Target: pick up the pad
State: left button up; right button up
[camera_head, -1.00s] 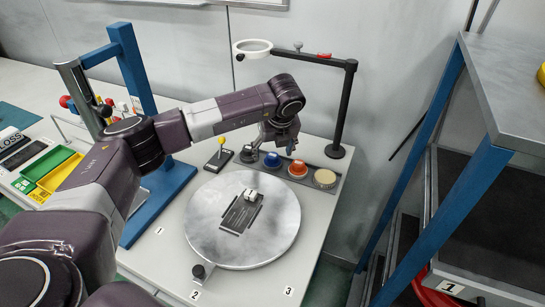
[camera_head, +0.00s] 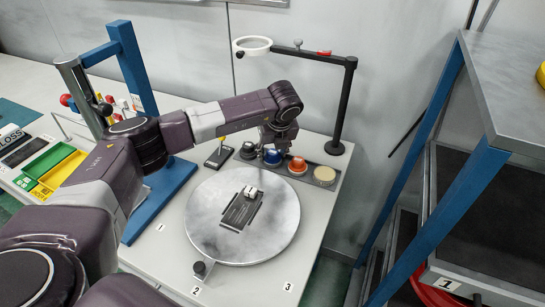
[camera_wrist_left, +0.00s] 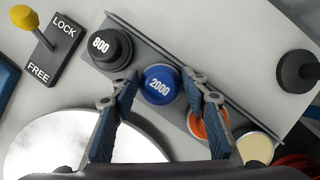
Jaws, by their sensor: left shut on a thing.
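The blue pad (camera_wrist_left: 159,88), marked 2000, sits in a row of pads on a grey tray (camera_wrist_left: 118,27). It also shows in the head view (camera_head: 272,157). My left gripper (camera_wrist_left: 161,79) points down over the tray, with one finger on each side of the blue pad, and is shut on it. The pad still appears level with its row. A black pad (camera_wrist_left: 108,46) marked 800 is on one side; an orange pad (camera_wrist_left: 207,124) and a cream pad (camera_wrist_left: 255,149) are on the other. My right gripper is not in view.
A large round metal plate (camera_head: 222,242) lies in front of the tray. A black stand (camera_head: 346,105) with a white ring rises behind. A yellow-knobbed LOCK/FREE lever (camera_wrist_left: 46,43) is beside the tray. A blue frame (camera_head: 135,70) stands left.

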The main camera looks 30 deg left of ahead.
aim_at(273, 151)
pick_arm(q)
jog(key=shift+r, duration=0.15)
notch_tip(273, 151, up, 20)
jog(key=b, duration=0.4)
jog(key=o, duration=0.5)
jog(key=c, duration=0.4)
jog(key=shift+o, duration=0.2)
jog(key=shift+f, duration=0.2)
